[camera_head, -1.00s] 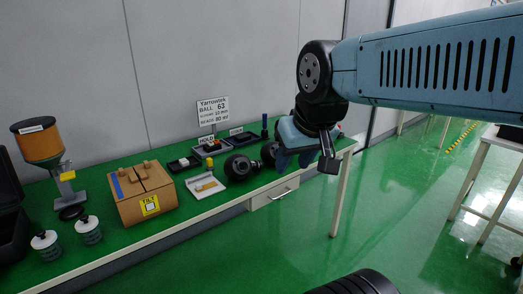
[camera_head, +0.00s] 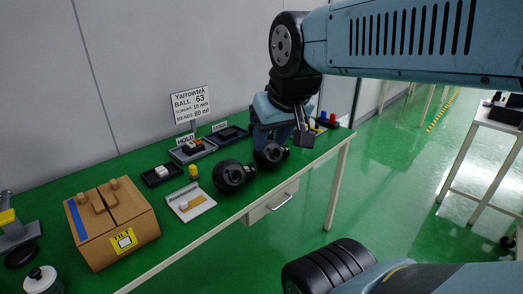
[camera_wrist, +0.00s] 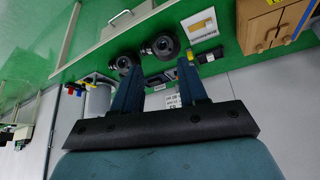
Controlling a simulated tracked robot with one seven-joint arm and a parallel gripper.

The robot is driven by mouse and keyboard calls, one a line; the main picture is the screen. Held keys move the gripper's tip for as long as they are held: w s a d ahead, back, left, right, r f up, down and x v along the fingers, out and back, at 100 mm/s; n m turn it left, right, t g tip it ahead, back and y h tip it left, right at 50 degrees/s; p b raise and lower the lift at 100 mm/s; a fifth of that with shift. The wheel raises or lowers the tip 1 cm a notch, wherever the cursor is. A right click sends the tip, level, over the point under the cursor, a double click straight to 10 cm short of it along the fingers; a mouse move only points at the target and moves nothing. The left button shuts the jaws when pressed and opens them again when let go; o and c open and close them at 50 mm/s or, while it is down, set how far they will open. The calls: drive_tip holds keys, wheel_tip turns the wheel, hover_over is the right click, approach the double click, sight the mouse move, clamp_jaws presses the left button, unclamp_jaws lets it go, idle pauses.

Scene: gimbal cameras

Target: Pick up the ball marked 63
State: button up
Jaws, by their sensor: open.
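No ball with a readable 63 shows. In the head view, my gripper (camera_head: 268,134) hangs over the table's right part, just behind the right unit.
A brown box (camera_head: 112,222) with a yellow label stands at the left. A white tray (camera_head: 190,202), a HOLD tray (camera_head: 193,151), a second dark tray (camera_head: 233,134) and a small yellow-topped piece (camera_head: 193,171) lie between. Small red and blue pieces (camera_head: 327,120) stand at the right end.

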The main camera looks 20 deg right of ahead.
drive_tip(key=o, duration=0.3)
drive_tip(key=shift+w+d+f, duration=0.1)
drive_tip(key=shift+w+f, duration=0.05)
drive_tip(key=o, duration=0.4)
drive_tip(key=w+a+f+m+g+y, duration=0.1)
drive_tip(key=w+f+m+y, duration=0.2)
drive_tip(key=w, duration=0.3)
drive_tip(key=shift+a+f+m+g, duration=0.15)
drive_tip(key=shift+f+m+g, duration=0.3)
drive_tip(key=shift+f, duration=0.45)
drive_tip(key=m+t, duration=0.8)
drive_tip(key=m, duration=1)
approach(276, 153)
drive_tip(key=x, duration=0.8)
